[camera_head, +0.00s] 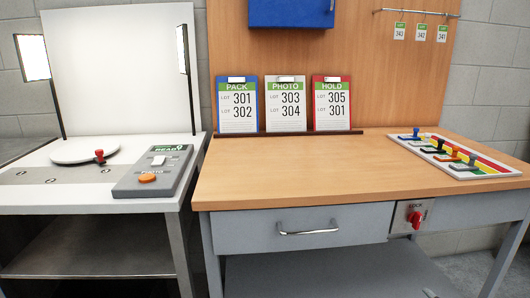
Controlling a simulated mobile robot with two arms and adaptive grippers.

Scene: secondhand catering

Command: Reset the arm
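Neither of my arms nor grippers shows in the head view. Nothing in the view is held by me.
A wooden table (290,178) carries a PACK board (237,104), PHOTO board (288,104), HOLD board (332,103) and a stamp tray (491,167). Left stands a white photo table (90,204) with a turntable (76,152) and control box (154,172). The wooden table's middle is clear.

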